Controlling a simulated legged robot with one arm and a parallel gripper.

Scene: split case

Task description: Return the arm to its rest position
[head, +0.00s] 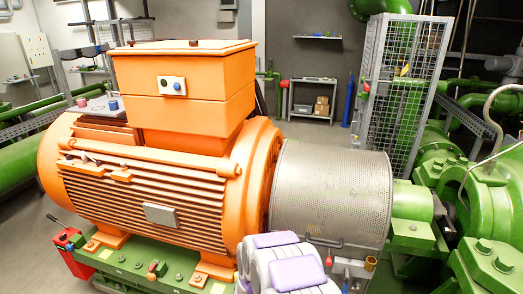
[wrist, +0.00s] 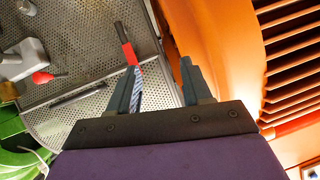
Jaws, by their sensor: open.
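My gripper (wrist: 158,66) shows in the wrist view with its two grey fingers apart. Nothing is seen held between the fingertips. Beyond them lie the perforated metal guard (wrist: 88,30) and the orange motor housing (wrist: 232,40). A red handle (wrist: 124,33) and a blue-and-white striped piece (wrist: 137,88) show near the left finger; I cannot tell whether either touches it. In the head view, white and purple parts of my arm (head: 290,268) are at the bottom middle, in front of the motor and the guard (head: 332,195). The fingers cannot be made out there.
The large orange motor (head: 150,185) fills the left, on a green base. Green pump parts (head: 490,200) and a mesh cage (head: 400,90) stand at the right. A red knob (wrist: 42,77) and grey block sit by the guard. Open floor lies behind, near a shelf (head: 313,98).

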